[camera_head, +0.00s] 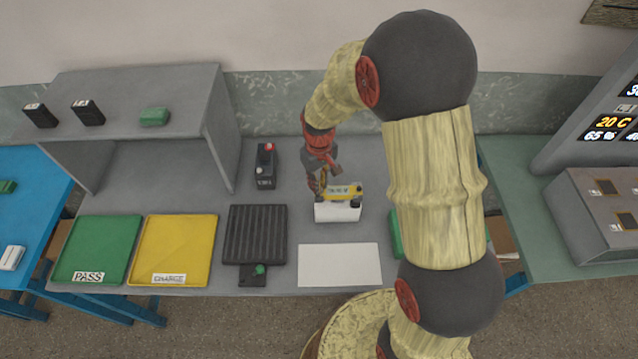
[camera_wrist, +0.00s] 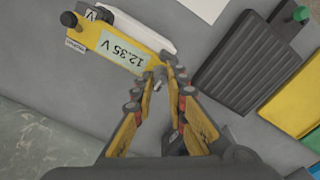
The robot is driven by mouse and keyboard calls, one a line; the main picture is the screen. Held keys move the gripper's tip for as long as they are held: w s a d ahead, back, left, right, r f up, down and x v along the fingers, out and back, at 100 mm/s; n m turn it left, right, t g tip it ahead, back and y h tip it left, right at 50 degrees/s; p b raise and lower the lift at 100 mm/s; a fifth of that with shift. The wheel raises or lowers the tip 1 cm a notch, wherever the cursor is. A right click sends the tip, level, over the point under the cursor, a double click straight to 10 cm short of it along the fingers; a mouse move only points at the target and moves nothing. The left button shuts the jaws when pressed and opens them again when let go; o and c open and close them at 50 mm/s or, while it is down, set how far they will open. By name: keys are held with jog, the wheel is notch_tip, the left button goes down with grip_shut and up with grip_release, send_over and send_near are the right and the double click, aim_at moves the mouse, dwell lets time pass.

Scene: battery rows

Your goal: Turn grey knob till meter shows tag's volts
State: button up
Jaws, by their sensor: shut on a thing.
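A yellow meter (camera_head: 343,190) sits at a white block (camera_head: 337,213) on the grey bench. In the wrist view the meter (camera_wrist: 125,48) is upside down, and its display (camera_wrist: 123,53) reads 12.35 V. A dark round knob (camera_wrist: 69,19) is at its far left end. A small white label (camera_wrist: 76,46) by that end is too small to read. My gripper (camera_head: 318,188) is at the meter's left end; in the wrist view its fingertips (camera_wrist: 168,76) are close together on a small grey knob (camera_wrist: 158,85), mostly hidden between the fingers.
A black box with a red cap (camera_head: 265,166) stands behind left. A ribbed dark mat (camera_head: 256,234), yellow tray (camera_head: 178,250) and green tray (camera_head: 100,250) lie left. A blank white sheet (camera_head: 339,265) lies in front. A shelf (camera_head: 135,82) holds several small packs.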

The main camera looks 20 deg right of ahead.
grip_shut()
jog(key=shift+m, duration=0.4)
jog(key=m+p, duration=0.1)
jog(key=m, duration=0.3)
jog(key=shift+m, duration=0.3)
jog(key=m+p, duration=0.1)
jog(key=m, duration=0.4)
jog(key=shift+m, duration=0.3)
jog(key=o, duration=0.7)
grip_release()
jog(key=shift+o, duration=0.2)
jog(key=shift+r, duration=0.1)
